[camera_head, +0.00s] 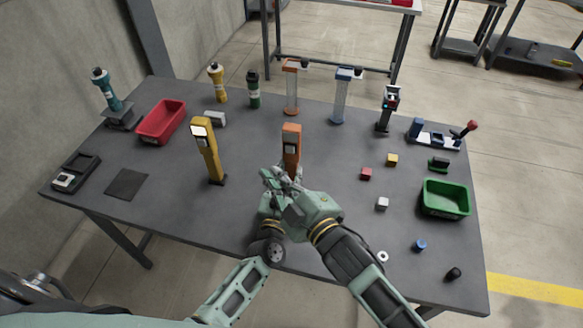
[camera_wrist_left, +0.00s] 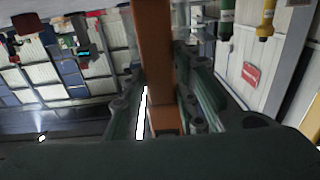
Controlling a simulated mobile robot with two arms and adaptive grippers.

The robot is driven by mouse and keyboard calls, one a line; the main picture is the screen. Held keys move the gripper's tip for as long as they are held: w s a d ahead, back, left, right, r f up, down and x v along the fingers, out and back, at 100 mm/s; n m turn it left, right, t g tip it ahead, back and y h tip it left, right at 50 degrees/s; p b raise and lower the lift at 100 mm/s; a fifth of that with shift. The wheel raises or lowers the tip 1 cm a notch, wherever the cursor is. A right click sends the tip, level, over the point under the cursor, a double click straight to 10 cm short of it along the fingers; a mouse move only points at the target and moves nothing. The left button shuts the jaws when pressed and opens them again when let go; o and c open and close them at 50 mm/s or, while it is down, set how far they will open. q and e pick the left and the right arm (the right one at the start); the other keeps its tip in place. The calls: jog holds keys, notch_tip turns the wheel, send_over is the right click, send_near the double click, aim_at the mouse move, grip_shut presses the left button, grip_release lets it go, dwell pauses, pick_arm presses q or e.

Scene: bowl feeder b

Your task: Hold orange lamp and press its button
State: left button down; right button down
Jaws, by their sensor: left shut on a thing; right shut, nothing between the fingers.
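The orange lamp (camera_head: 291,132) stands upright near the middle of the table, with a dark panel on its front. Its lower part is hidden behind my grippers in the head view. My left gripper (camera_head: 269,196) is shut on the lamp, low on its body; the left wrist view shows the orange shaft (camera_wrist_left: 153,50) between its two fingers. My right gripper (camera_head: 277,177) is shut and empty, close in front of the lamp and overlapping the left gripper. I cannot tell whether it touches the lamp. The button is not clearly visible.
A similar yellow lamp (camera_head: 207,151) with a bright face stands to the left. A red bin (camera_head: 162,122) is at the back left and a green bin (camera_head: 446,199) at the right. Small cubes, including a red one (camera_head: 366,174), lie right of my grippers.

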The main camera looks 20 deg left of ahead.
pick_arm(q)
jog(key=c, duration=1.3)
grip_release()
jog(key=shift+f, duration=0.1)
jog(key=s, duration=1.2)
jog(key=shift+d, duration=0.2)
jog(key=shift+s+d+p, duration=0.2)
jog(key=shift+s+p, duration=0.65)
jog(key=shift+s, duration=3.2)
